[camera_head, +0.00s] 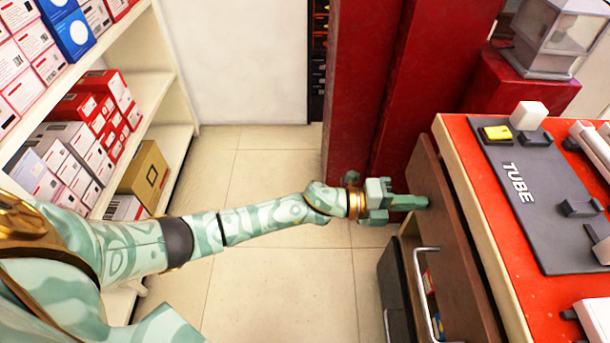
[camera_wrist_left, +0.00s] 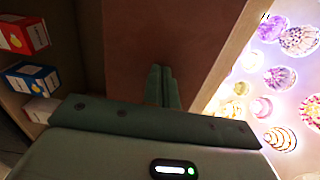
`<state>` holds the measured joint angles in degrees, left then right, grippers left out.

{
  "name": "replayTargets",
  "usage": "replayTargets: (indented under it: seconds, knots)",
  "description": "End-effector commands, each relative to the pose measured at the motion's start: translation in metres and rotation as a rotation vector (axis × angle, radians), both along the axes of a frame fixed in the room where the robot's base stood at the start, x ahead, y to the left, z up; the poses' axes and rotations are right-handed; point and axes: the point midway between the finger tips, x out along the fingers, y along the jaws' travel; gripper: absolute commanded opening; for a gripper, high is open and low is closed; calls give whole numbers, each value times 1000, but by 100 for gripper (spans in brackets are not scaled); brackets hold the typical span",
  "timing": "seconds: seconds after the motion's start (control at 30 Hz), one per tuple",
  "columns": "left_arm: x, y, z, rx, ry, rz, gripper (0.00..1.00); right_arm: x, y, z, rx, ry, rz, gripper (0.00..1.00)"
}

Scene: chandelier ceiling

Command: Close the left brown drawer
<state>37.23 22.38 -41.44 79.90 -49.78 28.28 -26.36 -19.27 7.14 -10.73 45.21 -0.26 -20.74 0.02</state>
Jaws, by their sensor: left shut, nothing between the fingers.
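The left brown drawer shows as a brown front panel (camera_head: 455,245) under the edge of the red-topped counter. How far it stands out from the counter is hard to tell. My left gripper (camera_head: 424,203) is shut and empty, with its green fingertips at the upper part of the brown panel, touching or very close to it. In the left wrist view the shut fingers (camera_wrist_left: 161,88) point at a plain brown surface (camera_wrist_left: 165,40). My right gripper is not in view.
A silver handle (camera_head: 418,300) sits low beside the brown panel. The red counter (camera_head: 470,190) carries a grey TUBE mat (camera_head: 515,215). Red pillars (camera_head: 365,90) stand just behind my left gripper. White shelves (camera_head: 155,95) with boxes line the left. The tiled floor (camera_head: 285,285) between is clear.

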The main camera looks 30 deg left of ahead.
Motion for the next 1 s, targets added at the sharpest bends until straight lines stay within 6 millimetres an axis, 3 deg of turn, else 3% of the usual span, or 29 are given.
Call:
replayTargets:
  seconds: [0.2,0.4,1.0]
  knots:
    - [20,-29,-1,0,0,0,0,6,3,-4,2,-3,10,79]
    - [28,-42,-1,0,0,-1,0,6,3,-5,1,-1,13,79]
    - [32,-44,4,-3,-7,2,0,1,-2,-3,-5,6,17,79]
